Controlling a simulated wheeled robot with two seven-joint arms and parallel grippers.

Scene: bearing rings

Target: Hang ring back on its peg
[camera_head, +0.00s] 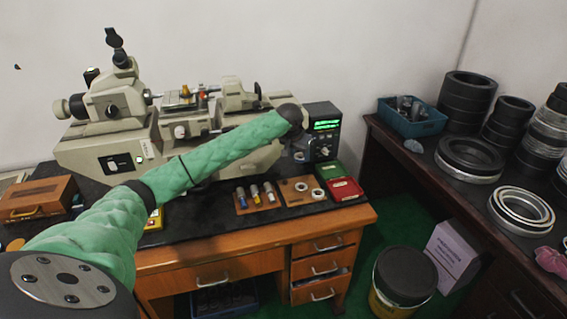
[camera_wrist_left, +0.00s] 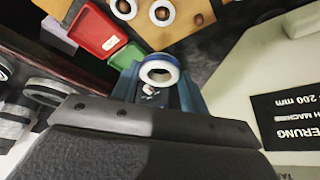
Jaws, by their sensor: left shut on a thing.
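A small white and blue ring (camera_wrist_left: 160,66) is between the fingertips of my left gripper (camera_wrist_left: 158,85), which is shut on it. In the head view, my left gripper (camera_head: 299,155) hangs below the dark end of the green arm, small and hard to make out. The wooden peg board (camera_head: 291,200) lies on the desk below it. Two rings sit around brown pegs on the board in the wrist view, a left one (camera_wrist_left: 123,8) and a right one (camera_wrist_left: 162,12). A bare brown peg (camera_wrist_left: 199,19) stands beside them. The held ring is apart from the board.
An open red and green case (camera_head: 345,188) lies right of the board. A board with several small tools (camera_head: 256,196) is left of it. A large measuring machine (camera_head: 120,145) and a box with a green display (camera_head: 323,125) stand behind. Large dark rings (camera_head: 469,155) are on the right table.

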